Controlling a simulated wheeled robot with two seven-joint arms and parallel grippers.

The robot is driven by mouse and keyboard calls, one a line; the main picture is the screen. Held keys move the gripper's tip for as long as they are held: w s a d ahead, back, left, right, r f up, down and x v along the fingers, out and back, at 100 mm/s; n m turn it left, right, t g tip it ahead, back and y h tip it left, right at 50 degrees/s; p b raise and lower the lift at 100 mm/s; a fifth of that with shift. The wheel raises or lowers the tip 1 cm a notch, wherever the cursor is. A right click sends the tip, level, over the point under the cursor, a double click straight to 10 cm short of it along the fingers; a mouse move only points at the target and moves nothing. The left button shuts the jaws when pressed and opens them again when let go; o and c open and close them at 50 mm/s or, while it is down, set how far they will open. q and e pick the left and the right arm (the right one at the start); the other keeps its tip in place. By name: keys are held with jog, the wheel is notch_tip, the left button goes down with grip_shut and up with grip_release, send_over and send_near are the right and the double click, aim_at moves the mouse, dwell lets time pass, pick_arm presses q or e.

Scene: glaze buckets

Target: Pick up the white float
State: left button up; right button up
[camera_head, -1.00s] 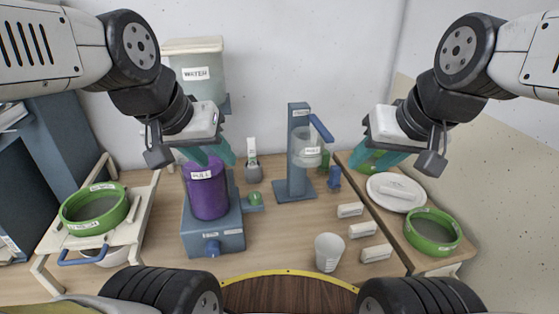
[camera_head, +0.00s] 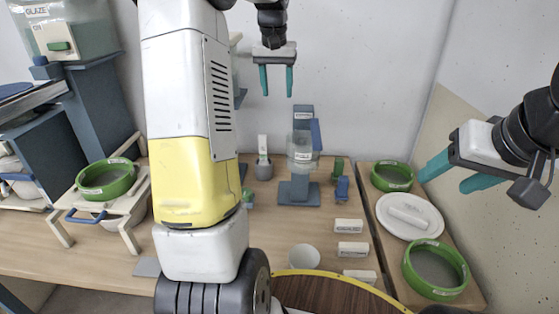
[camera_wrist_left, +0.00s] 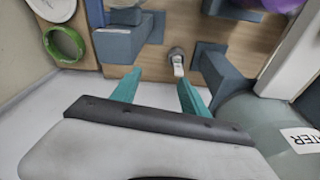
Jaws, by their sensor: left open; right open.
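A small white upright piece with a label (camera_head: 263,142), which I take for the white float, stands in a grey cup (camera_head: 264,170) at the back of the bench. In the left wrist view the white piece (camera_wrist_left: 178,66) shows beyond the fingertips, nearer the right-hand finger as pictured. My left gripper (camera_head: 276,91) is open and empty, above and slightly right of it in the head view, apart from it. Its teal fingers also show in the left wrist view (camera_wrist_left: 158,82). My right gripper (camera_head: 443,180) is open and empty near the green sieves at the right.
A blue stand with a clear vessel (camera_head: 301,158) is right of the cup. A white plate (camera_head: 431,231) and green-rimmed sieves (camera_head: 438,291) are at the right. White blocks (camera_head: 350,226) and a white cup (camera_head: 304,257) stand nearer. A water tank (camera_wrist_left: 262,120) is close to my left gripper.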

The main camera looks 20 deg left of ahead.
pick_arm(q)
jog(key=n+g, duration=0.2)
send_over(262, 136)
notch_tip(262, 136, down, 11)
notch_tip(262, 136, down, 10)
jog(key=shift+w+r, duration=0.1)
jog(key=shift+w, duration=0.05)
jog(key=shift+f, duration=2.95)
jog(key=shift+c, duration=0.4)
grip_shut()
jog(key=shift+r, duration=0.1)
